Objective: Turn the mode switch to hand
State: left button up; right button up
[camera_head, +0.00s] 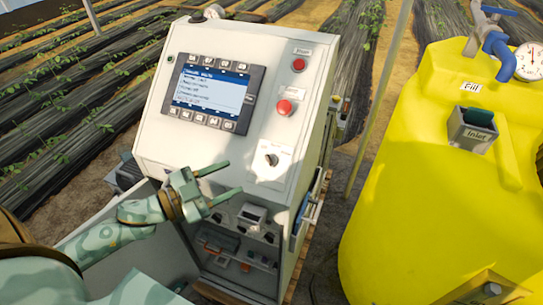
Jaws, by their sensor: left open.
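The mode switch (271,159) is a small dark knob on a white label plate, low on the right of the sloped front of the grey control cabinet (232,135). The plate's lettering is too small to read, so I cannot tell the knob's position. My left gripper (232,177) is open and empty, its two fingers pointing right. In the picture it is left of and a little below the switch, apart from it. My right gripper is not in view.
A screen with buttons (211,93) sits left of a red mushroom button (284,107) and a smaller red button (299,65). The cabinet's lower compartment (237,248) stands open with parts inside. A yellow tank (425,180) stands to the right; crop rows (60,120) lie behind.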

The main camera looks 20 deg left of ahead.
aim_at(269, 158)
pick_arm(q)
jog(key=w, duration=0.2)
jog(key=w+d, duration=0.1)
jog(key=w, duration=0.2)
jog(key=shift+d+p, duration=0.2)
jog(key=shift+p, duration=0.2)
jog(key=w+d, duration=0.2)
jog(key=d, duration=0.1)
jog(key=shift+w+r+p, duration=0.1)
jog(key=shift+w+p, duration=0.3)
jog(key=shift+x, duration=1.1)
jog(key=shift+w+d, duration=0.15)
jog(key=shift+d, duration=0.05)
jog(key=shift+w, duration=0.15)
jog(key=shift+d, duration=0.15)
jog(key=shift+c, duration=0.6)
jog(key=c, duration=0.9)
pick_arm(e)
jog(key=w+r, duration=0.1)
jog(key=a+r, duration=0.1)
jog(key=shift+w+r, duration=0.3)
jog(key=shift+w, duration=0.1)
